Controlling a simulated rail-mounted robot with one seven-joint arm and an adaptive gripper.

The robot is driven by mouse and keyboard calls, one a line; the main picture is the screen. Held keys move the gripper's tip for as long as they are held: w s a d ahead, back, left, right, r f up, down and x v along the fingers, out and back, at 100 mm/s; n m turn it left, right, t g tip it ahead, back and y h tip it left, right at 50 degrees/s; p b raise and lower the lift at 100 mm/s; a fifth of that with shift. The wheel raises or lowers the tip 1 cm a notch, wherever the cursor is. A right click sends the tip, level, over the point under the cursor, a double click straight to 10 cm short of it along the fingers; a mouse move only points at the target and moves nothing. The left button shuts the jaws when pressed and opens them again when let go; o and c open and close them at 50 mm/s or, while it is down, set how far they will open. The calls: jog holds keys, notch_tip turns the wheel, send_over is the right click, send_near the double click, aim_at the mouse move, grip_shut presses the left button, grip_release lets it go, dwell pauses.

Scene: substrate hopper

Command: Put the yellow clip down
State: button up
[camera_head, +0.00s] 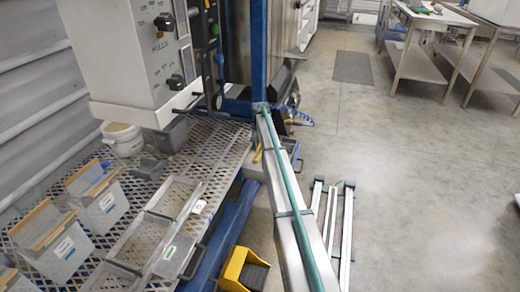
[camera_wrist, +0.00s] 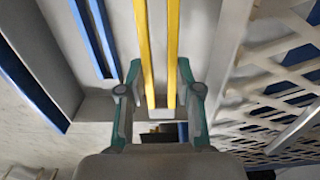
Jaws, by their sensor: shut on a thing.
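The yellow clip (camera_wrist: 174,45) shows in the wrist view as two long, parallel yellow bars running up from between my fingers. My gripper (camera_wrist: 157,78) has a grey and teal finger on each side of the bars and is shut on the clip. In the head view I cannot make out my gripper. A small yellow piece (camera_head: 257,155) shows there beside the long grey beam; I cannot tell whether it is the clip.
A perforated metal bench (camera_head: 205,140) carries open grey trays (camera_head: 175,197) and grey boxes (camera_head: 62,250). A white bucket (camera_head: 123,139) stands at its back. Metal rails (camera_head: 333,225) lie on the floor. Perforated metal (camera_wrist: 275,90) is close at right in the wrist view.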

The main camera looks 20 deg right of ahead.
jog(key=shift+f, duration=0.1)
jog(key=shift+f, duration=0.35)
jog(key=shift+f, duration=0.15)
jog(key=o, duration=0.8)
jog(key=shift+r, duration=0.4)
notch_tip(320, 180, up, 12)
jog(key=p, duration=0.2)
jog(key=shift+r+p, duration=0.25)
jog(key=shift+p, duration=0.1)
